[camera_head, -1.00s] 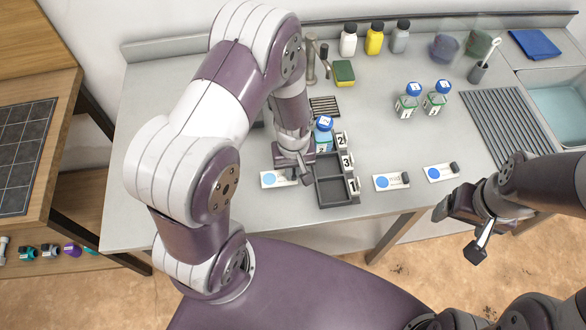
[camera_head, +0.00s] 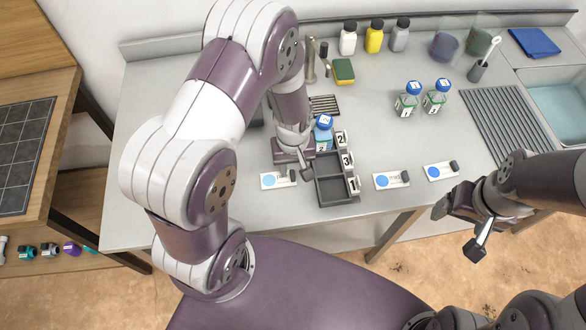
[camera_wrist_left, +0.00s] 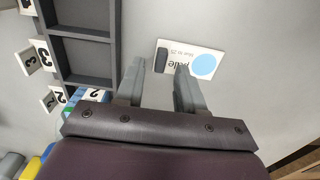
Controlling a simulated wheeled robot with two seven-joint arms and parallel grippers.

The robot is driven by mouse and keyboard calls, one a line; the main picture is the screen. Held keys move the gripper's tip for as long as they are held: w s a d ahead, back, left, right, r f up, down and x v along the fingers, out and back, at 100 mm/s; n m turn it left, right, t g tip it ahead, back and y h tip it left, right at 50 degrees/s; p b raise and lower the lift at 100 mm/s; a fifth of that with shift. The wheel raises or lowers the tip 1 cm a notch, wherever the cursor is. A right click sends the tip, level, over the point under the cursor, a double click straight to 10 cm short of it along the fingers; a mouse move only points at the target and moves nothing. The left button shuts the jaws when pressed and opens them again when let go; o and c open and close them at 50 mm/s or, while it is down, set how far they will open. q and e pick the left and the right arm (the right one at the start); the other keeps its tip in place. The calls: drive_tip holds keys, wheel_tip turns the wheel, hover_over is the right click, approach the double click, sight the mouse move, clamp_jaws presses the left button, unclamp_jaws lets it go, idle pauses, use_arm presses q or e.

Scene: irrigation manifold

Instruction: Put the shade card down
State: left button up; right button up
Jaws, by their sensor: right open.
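A white shade card (camera_head: 284,180) with a pale blue disc and a dark grip block lies flat on the grey bench, left of the black rack. It also shows in the left wrist view (camera_wrist_left: 205,64), with print reading "pale". My left gripper (camera_wrist_left: 160,82) is open and empty. Its fingers are spread and point toward the card, with the block beyond the gap between them. In the head view my left gripper (camera_head: 300,166) is just behind the card, its fingertips partly hidden. My right gripper (camera_head: 458,228) is open and empty off the bench's front edge.
The black rack (camera_head: 336,191) has compartments marked 2, 3 and 1; a blue-capped bottle (camera_head: 323,132) stands in the rear one. Two similar cards (camera_head: 391,181) (camera_head: 440,172) lie right of it. Two blue-capped bottles (camera_head: 407,101) (camera_head: 436,97) stand farther back. Bench left of the card is clear.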

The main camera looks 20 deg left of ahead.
sight(293, 174)
use_arm(q)
drive_tip(key=s+r+m, duration=0.3)
drive_tip(key=r, duration=0.4)
drive_tip(key=s+r+m+t, duration=0.1)
drive_tip(key=s+r+m, duration=0.2)
drive_tip(key=r, duration=0.5)
drive_tip(key=shift+a+m, duration=0.3)
drive_tip(key=shift+a, duration=0.05)
drive_tip(key=shift+s, duration=0.1)
